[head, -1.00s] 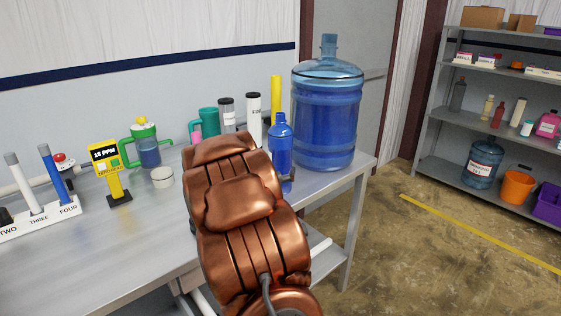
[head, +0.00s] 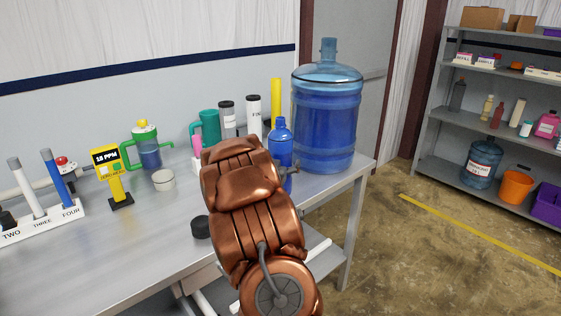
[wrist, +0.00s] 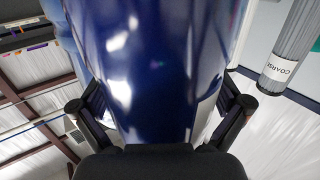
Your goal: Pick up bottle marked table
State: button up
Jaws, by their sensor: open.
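A blue bottle (head: 280,146) with a narrow neck stands upright at the back right of the workbench, beside the big water jug. No marking "table" can be read on it. My gripper (wrist: 160,108) is open, with its two fingers on either side of a glossy dark blue body (wrist: 150,60) in the wrist view, which looks like this bottle. I cannot tell whether the fingers touch it. In the head view my copper-coloured arm hides the bottle's lower part and most of my gripper; a dark piece of it shows at the bottle's right.
The large blue jug (head: 325,120) stands close right of the bottle. Behind are labelled tubes (head: 253,118), a yellow tube (head: 276,98) and a green mug (head: 208,125). A yellow meter (head: 112,172) and a numbered rack (head: 45,220) stand left.

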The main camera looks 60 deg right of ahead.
aim_at(282, 134)
jog(key=shift+r, duration=0.1)
jog(key=c, duration=1.7)
jog(key=shift+r+b, duration=0.7)
jog(key=shift+r, duration=4.35)
jog(key=shift+w, duration=0.1)
